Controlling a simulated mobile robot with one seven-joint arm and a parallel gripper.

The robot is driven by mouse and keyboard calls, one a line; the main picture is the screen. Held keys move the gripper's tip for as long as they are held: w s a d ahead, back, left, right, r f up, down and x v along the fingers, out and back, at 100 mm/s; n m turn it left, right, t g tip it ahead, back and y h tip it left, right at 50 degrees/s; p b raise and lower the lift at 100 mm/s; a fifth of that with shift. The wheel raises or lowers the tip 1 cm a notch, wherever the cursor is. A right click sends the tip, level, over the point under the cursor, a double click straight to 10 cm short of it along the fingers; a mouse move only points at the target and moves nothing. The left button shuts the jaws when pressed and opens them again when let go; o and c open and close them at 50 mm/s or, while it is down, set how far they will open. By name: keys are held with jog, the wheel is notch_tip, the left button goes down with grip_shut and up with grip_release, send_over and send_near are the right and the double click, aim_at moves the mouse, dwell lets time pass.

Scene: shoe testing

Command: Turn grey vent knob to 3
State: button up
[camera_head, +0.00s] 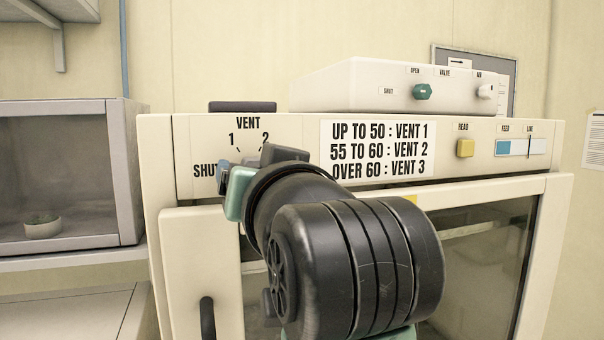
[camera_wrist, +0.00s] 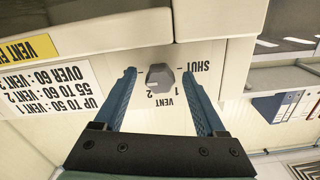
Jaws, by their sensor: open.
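The grey vent knob (camera_wrist: 160,77) shows in the wrist view on the cream panel, with the marks SHUT, 1 and 2 beside it. The picture is upside down there. My gripper (camera_wrist: 159,73) is open, with one blue finger on each side of the knob and a gap to each. I cannot tell which mark the knob points to. In the head view my arm hides the knob; the VENT label (camera_head: 248,123) with 1, 2 and part of SHUT shows above it. The mark 3 is hidden.
A sign (camera_head: 378,149) right of the knob reads up to 50 vent 1, 55 to 60 vent 2, over 60 vent 3. A yellow READ button (camera_head: 466,148) and a green valve knob (camera_head: 421,92) are further right. A door handle (camera_head: 207,318) is below.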

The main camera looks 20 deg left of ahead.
jog(key=shift+s+d, duration=0.1)
jog(key=p+v, duration=0.1)
jog(key=v, duration=1.1)
jog(key=shift+s+d, duration=0.2)
jog(key=shift+s, duration=0.05)
